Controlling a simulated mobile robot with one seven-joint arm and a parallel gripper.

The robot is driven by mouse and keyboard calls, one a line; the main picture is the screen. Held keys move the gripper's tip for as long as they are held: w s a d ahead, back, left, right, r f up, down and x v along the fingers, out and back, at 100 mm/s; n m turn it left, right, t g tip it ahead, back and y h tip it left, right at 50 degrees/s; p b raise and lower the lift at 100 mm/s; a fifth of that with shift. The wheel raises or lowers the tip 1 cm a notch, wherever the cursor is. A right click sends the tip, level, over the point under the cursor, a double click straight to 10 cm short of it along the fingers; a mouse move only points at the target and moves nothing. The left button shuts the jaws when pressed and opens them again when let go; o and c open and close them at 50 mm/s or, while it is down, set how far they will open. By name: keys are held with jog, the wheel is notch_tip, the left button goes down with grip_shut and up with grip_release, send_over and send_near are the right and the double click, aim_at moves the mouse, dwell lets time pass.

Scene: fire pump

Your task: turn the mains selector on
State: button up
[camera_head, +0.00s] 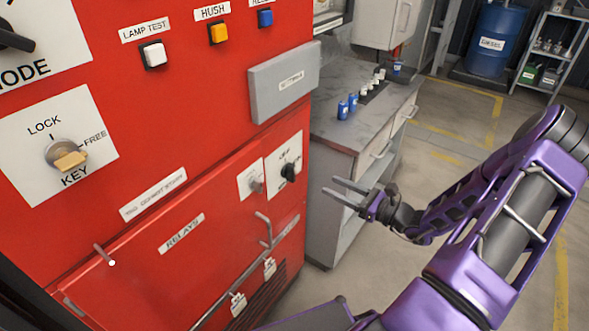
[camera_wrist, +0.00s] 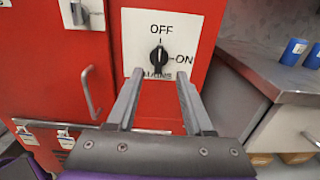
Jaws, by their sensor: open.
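The mains selector (camera_wrist: 158,57) is a black rotary knob on a white plate marked OFF at the top, ON at the right and MAINS below. Its white pointer line aims up at OFF. In the head view the selector (camera_head: 290,171) sits at the right edge of the red panel. My gripper (camera_head: 330,188) is open and empty, to the right of the selector and apart from it. In the wrist view my gripper's fingers (camera_wrist: 157,80) point toward the plate, one on each side below the knob.
A red door labelled RELAYS (camera_head: 180,240) has a bar handle (camera_head: 264,230). A key switch (camera_head: 66,155) is at the left. A grey box (camera_head: 284,82) juts out above the selector. A grey workbench (camera_head: 350,125) with blue containers stands to the right. The floor beyond is open.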

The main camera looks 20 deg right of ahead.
aim_at(295, 168)
jog(key=b+x, duration=0.1)
jog(key=x, duration=1.2)
jog(key=shift+w+a, duration=0.1)
jog(key=shift+a, duration=0.05)
grip_shut()
